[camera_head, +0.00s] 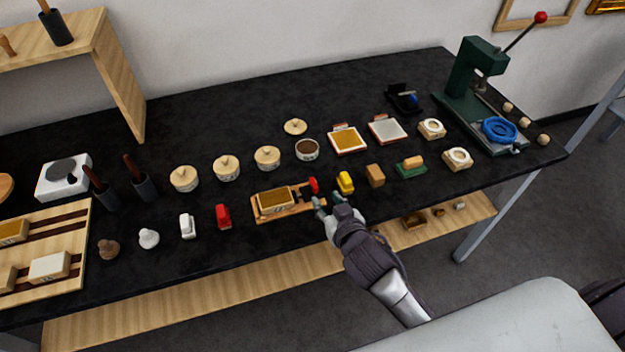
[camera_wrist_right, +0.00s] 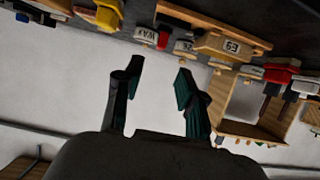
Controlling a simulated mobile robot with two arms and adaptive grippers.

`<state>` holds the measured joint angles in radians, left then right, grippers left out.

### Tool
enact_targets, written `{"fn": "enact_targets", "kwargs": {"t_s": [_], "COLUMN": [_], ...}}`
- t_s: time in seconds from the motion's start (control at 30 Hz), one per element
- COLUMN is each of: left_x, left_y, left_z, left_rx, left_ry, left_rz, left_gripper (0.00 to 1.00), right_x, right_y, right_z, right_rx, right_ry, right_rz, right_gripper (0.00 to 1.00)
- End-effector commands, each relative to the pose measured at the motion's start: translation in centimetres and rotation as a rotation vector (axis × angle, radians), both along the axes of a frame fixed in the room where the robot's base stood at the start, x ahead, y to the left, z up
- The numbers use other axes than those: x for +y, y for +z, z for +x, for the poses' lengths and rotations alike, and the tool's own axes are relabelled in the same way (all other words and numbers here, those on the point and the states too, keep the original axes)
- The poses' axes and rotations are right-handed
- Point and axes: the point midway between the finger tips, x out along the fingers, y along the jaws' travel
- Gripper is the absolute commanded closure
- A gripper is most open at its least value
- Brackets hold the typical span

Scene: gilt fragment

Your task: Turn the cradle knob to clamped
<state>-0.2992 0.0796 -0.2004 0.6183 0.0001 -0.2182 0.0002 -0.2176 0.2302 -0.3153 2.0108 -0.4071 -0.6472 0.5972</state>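The cradle (camera_head: 290,212) is a light wooden base near the table's front edge, with a gold-topped block (camera_head: 275,199) in it. A small red knob (camera_head: 313,185) stands at its right end. My right gripper (camera_head: 329,205) is just in front and to the right of the knob, apart from it. In the right wrist view its two fingers (camera_wrist_right: 160,72) are spread with nothing between them. The red knob (camera_wrist_right: 163,40) shows just beyond the fingertips there, beside the cradle (camera_wrist_right: 215,20). The knob's setting is too small to read. My left gripper is not in view.
A yellow stamp-like block (camera_head: 345,182) and a brown block (camera_head: 376,176) stand close to the right of the knob. A red item (camera_head: 223,216) stands left of the cradle. Several round lidded pots are behind. A green press (camera_head: 478,80) stands at the far right.

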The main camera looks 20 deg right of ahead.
Motion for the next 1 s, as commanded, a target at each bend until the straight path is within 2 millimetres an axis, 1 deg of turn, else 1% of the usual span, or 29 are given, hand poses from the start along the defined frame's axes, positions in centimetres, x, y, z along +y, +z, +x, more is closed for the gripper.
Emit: {"fn": "enact_targets", "kwargs": {"t_s": [0.03, 0.1, 0.3, 0.4, 0.5, 0.67, 0.93, 0.97, 1.0], "left_x": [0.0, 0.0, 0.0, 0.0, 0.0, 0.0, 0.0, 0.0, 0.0], "left_y": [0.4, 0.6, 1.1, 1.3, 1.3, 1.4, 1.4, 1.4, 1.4], "left_z": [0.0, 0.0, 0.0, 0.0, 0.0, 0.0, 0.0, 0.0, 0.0], "left_rx": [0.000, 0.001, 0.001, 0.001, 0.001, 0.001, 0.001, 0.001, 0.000], "left_ry": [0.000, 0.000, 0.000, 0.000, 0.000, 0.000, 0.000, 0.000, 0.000], "left_rz": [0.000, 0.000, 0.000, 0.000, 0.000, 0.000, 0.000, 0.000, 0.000], "left_gripper": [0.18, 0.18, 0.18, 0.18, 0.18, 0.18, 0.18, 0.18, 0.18], "right_x": [0.0, 0.1, 0.2, 0.3, 0.3, 0.4, 0.4, 0.4, 0.4], "right_y": [-0.2, -0.8, -2.5, -3.2, -3.6, -4.1, -4.1, -4.1, -4.2], "right_z": [1.2, 2.6, 6.4, 7.9, 9.0, 9.8, 9.9, 9.9, 9.9], "right_rx": [0.000, -0.001, 0.001, 0.001, 0.001, 0.001, 0.001, 0.001, 0.001], "right_ry": [-0.001, 0.000, 0.000, -0.001, 0.000, 0.001, 0.001, 0.001, 0.001], "right_rz": [-0.001, -0.002, 0.000, -0.001, -0.001, 0.000, 0.000, 0.000, 0.000], "right_gripper": [0.60, 0.60, 0.60, 0.60, 0.60, 0.60, 0.60, 0.62, 0.69]}}
